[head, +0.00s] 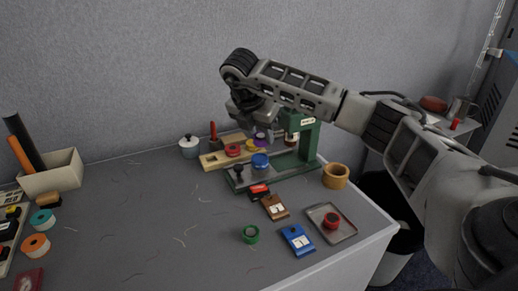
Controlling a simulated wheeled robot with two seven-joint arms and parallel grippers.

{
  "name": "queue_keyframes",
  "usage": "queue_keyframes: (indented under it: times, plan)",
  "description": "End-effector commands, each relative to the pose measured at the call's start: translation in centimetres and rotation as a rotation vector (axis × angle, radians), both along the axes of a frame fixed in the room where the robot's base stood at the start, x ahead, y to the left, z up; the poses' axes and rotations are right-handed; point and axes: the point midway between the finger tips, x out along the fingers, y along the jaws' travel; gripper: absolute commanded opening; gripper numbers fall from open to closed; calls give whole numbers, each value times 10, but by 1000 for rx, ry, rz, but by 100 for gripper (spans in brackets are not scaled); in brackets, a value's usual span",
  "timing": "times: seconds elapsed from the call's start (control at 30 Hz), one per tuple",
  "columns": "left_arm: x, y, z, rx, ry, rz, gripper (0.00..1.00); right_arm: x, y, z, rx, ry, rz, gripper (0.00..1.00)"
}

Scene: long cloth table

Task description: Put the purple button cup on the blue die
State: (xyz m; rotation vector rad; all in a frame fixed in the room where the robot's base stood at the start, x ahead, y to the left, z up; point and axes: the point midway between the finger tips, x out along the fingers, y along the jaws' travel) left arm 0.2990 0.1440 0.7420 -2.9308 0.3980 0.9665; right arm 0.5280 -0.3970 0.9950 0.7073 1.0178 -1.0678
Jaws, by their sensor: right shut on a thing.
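The green press (302,150) stands on the table, with the blue die (260,161) on its base. My right gripper (260,134) reaches in from the right and points down, above and just behind the blue die as seen here. It is shut on the purple button cup (260,138), which shows only as a small purple patch at the fingertips. The cup appears apart from the die, but its exact height is hard to tell. The fingers are small and partly hidden. My left gripper is not in view.
A wooden tray (212,162) with red and yellow cups sits left of the press. A tan ring (336,176), metal tray (346,234), green ring (250,234), brown card (274,207) and blue card (297,240) lie nearer. The table's middle left is mostly clear.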

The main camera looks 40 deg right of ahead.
Motion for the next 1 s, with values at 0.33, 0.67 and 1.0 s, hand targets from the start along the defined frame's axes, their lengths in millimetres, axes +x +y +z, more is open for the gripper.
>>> queue_keyframes:
  times: [0.33,0.67,1.0]
  plan:
    - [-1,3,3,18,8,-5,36,49,-36,-54,1,1,2,13]
    - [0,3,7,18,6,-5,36,59,-44,-80,-1,4,5,13]
    - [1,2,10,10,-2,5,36,60,-45,-101,1,-1,4,13]
